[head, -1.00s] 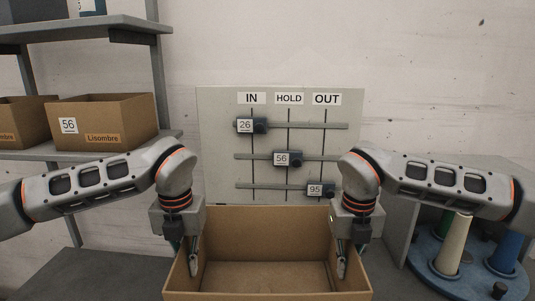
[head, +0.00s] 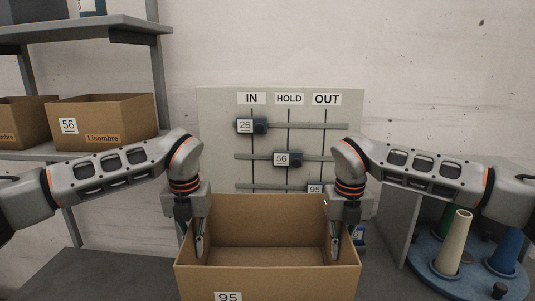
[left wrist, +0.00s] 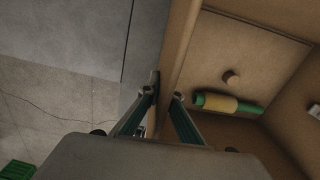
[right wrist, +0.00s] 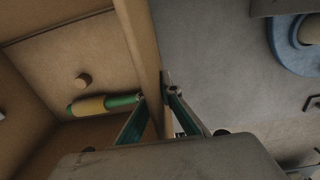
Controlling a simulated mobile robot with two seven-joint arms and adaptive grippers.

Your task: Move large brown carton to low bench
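The large brown carton (head: 330,283) is open-topped, with a 95 label on its near wall, in the lower middle of the head view. My left gripper (head: 199,248) is shut on its left wall, one finger inside and one outside; the left wrist view shows this grip (left wrist: 165,92). My right gripper (head: 335,248) is shut on the right wall the same way, also in the right wrist view (right wrist: 156,92). A green and yellow cylinder (left wrist: 225,103) and a small brown knob-like piece (left wrist: 231,78) lie inside. I cannot tell which surface is the low bench.
A grey surface (head: 105,278) shows left of the carton. A shelf at left holds brown cartons (head: 105,120). A board (head: 220,110) with IN, HOLD and OUT sliders stands behind. A blue round base with cones (head: 433,270) is at right. A green crate (left wrist: 17,170) sits on the floor.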

